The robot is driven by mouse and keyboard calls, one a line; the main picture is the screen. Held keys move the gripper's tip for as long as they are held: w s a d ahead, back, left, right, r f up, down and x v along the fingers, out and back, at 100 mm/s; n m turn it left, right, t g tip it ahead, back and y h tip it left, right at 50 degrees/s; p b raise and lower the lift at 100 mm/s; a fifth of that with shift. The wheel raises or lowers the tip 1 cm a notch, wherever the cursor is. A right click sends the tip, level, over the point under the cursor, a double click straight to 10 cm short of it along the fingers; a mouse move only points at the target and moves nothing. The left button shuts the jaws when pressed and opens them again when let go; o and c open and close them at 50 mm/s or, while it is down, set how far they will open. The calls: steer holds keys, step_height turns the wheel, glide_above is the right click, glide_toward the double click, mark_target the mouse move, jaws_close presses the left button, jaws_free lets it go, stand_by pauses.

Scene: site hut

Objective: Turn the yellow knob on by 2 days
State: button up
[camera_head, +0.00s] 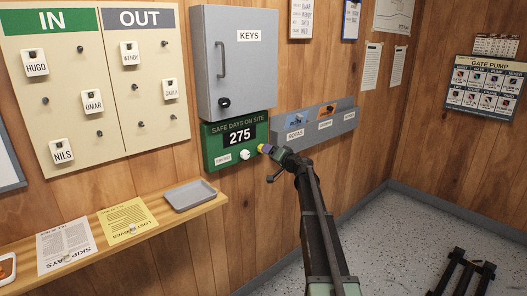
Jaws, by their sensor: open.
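The green "SAFE DAYS ON SITE" counter (209,148) is on the wood wall under the grey key cabinet, and its black display (240,136) reads 275. A white round knob (245,155) sits at its lower middle, right of a small white label (223,159). A small yellow part (262,148), apparently the yellow knob, shows at the counter's right edge. My gripper (268,149) is right beside it and partly hides it. The jaws are open; whether they touch or surround the knob I cannot tell from here.
The grey key cabinet (238,85) hangs just above the counter. A grey wall holder (343,121) with several labelled slots is to the right, close to my arm. A wooden shelf (172,218) with a grey tray (189,207) and papers runs below left. The floor at right is mostly open.

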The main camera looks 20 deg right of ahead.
steer(key=x, duration=0.5)
steer(key=shift+c, duration=0.3)
steer(key=shift+s, duration=0.1)
steer(key=c, duration=0.9)
steer(key=shift+o, duration=0.2)
